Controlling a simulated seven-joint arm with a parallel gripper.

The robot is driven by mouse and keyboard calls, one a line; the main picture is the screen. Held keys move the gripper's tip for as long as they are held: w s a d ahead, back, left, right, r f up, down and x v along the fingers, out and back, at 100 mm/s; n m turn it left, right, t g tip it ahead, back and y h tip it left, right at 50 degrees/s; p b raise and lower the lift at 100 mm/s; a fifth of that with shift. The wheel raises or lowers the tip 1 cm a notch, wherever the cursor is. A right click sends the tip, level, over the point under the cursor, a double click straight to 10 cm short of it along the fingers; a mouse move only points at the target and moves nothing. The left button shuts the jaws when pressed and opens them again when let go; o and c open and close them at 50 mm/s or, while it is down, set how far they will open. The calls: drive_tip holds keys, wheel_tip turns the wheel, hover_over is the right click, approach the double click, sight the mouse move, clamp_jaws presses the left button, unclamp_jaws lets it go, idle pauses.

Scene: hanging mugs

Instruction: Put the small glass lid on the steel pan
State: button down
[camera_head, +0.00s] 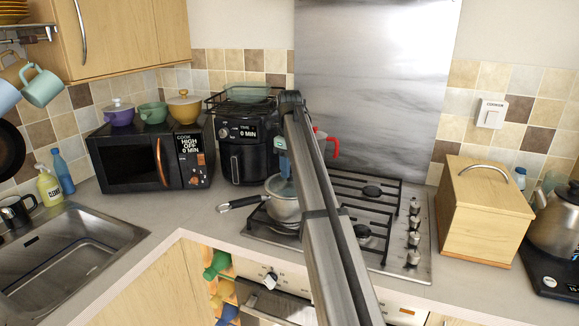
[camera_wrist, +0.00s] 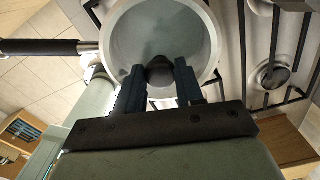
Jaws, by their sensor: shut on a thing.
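The steel pan (camera_head: 284,208) stands on the left front of the hob, its black handle (camera_head: 240,203) pointing left. In the wrist view the pan's rim (camera_wrist: 108,40) and handle (camera_wrist: 40,47) show. The small glass lid (camera_wrist: 150,25) is clear and greenish, with a dark knob (camera_wrist: 159,70). It lies over the pan's opening, roughly centred. My gripper (camera_wrist: 159,75) is shut on the lid's knob. In the head view my gripper (camera_head: 281,150) is above the pan, and my arm hides its right side. I cannot tell whether the lid touches the rim all round.
The hob (camera_head: 388,235) has bare grates to the right. A black air fryer (camera_head: 240,150) with a glass dish (camera_head: 248,93) above it stands behind the pan. A red-handled pot (camera_head: 327,142) is at the back. A wooden bread box (camera_head: 484,215) stands right, a sink (camera_head: 60,250) left.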

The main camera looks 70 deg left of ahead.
drive_tip(key=shift+f, duration=0.35)
drive_tip(key=shift+c, duration=1.6)
unclamp_jaws()
wheel_tip(320, 180, up, 14)
drive_tip(key=shift+f, duration=0.1)
